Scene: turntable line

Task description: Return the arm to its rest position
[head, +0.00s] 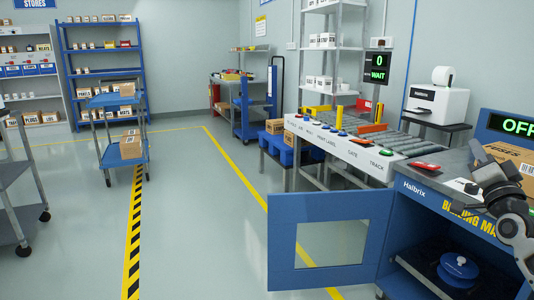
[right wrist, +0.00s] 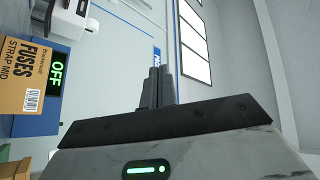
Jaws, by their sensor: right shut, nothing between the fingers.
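My right arm comes in at the right edge of the head view, bent over the front of the blue Halbrix banding machine (head: 410,205). Its gripper (head: 477,152) points up beside a cardboard box (head: 508,165) on the machine top. In the right wrist view the two dark fingers (right wrist: 158,88) are together with nothing between them. The box, labelled FUSES STRAP MID, shows at the left of that view (right wrist: 30,82), apart from the fingers. My left gripper is not in view.
The machine's blue windowed door (head: 280,235) stands open into the aisle. A blue round lidded item (head: 458,268) lies in the lower compartment. A roller conveyor with a button panel (head: 345,150) adjoins the machine. A blue cart (head: 125,170) holds boxes; the floor between is clear.

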